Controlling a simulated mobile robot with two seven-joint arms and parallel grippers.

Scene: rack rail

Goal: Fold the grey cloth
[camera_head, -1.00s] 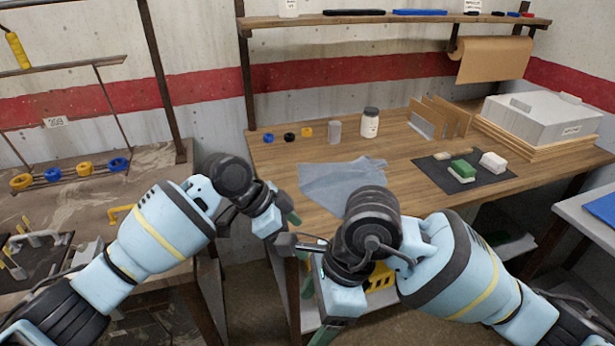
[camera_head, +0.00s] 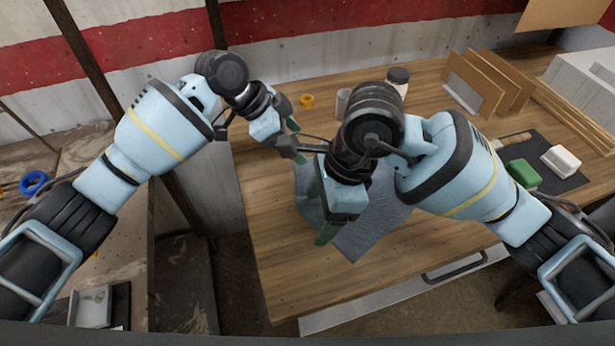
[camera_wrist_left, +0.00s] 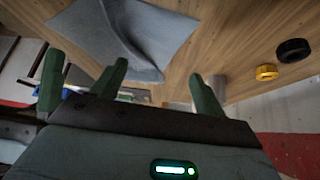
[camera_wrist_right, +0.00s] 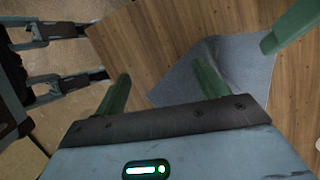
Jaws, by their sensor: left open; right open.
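The grey cloth (camera_head: 367,232) lies on the wooden workbench, partly hidden in the head view by my right gripper and arm. In the left wrist view the cloth (camera_wrist_left: 150,30) shows a raised crease; it also shows in the right wrist view (camera_wrist_right: 238,62). My right gripper (camera_head: 320,210) is open and empty, in front of the cloth's left part in the head view. My left gripper (camera_head: 297,141) is open and empty, near the cloth's far left side. I cannot tell how high either gripper is above the cloth.
The workbench (camera_head: 275,255) has bare wood left of and in front of the cloth. Behind stand a yellow ring (camera_head: 307,101), a grey cylinder (camera_head: 342,103) and a jar (camera_head: 398,82). At right are upright boards (camera_head: 478,88) and a dark mat with a green block (camera_head: 523,174).

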